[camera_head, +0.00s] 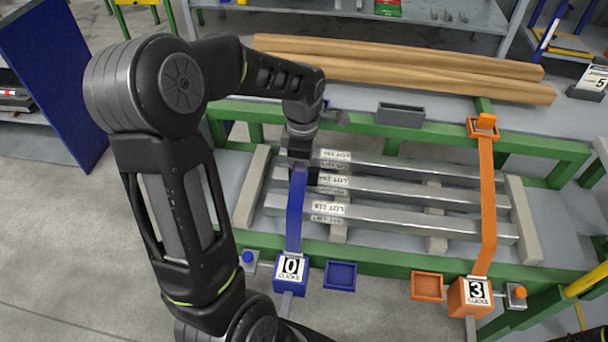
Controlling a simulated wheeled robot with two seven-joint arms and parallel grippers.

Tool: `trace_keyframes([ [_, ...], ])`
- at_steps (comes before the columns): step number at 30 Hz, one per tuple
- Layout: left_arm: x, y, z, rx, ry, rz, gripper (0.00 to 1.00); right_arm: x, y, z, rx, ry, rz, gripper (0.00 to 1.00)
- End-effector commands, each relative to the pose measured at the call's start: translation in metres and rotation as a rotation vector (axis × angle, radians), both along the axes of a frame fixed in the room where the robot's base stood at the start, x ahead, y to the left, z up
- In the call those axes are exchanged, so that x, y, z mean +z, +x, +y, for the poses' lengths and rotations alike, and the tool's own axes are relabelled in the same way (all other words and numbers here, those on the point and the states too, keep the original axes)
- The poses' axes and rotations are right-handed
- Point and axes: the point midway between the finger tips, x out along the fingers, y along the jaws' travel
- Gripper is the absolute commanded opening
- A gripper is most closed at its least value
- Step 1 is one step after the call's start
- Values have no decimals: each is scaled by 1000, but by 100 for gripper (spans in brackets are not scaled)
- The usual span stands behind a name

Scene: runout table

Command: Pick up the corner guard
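No piece can be told for sure as the corner guard. A small orange block (487,121) sits in an orange holder at the far end of the orange strap (487,195). The matching far end of the blue strap (296,210) is hidden behind my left arm. My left gripper (303,172) points down over the left end of the metal bars (400,190), at the upper end of the blue strap. Its fingertips are dark and small; whether they hold anything is unclear. My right gripper is out of the picture.
A blue tray (340,275) and an orange tray (427,287) at the front look empty. A dark grey bin (400,114) stands on the back green rail. Blue box 0 (290,272) and orange box 3 (470,296) stand at the front.

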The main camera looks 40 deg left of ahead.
Motion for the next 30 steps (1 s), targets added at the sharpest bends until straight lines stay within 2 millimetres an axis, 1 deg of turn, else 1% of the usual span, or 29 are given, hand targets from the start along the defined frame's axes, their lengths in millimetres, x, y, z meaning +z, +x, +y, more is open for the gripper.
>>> trace_keyframes([
  [1, -5, 0, 0, 0, 0, 2, 30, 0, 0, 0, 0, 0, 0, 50],
  [4, -8, 0, 0, -1, 0, -1, 30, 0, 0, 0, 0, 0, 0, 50],
  [20, -8, 0, 0, -1, 0, -1, 30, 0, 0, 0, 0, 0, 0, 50],
  [23, -8, 0, 0, -1, 0, -1, 23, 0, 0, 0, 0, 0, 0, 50],
  [30, -8, 0, 0, -1, 0, -1, 4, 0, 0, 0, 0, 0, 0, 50],
])
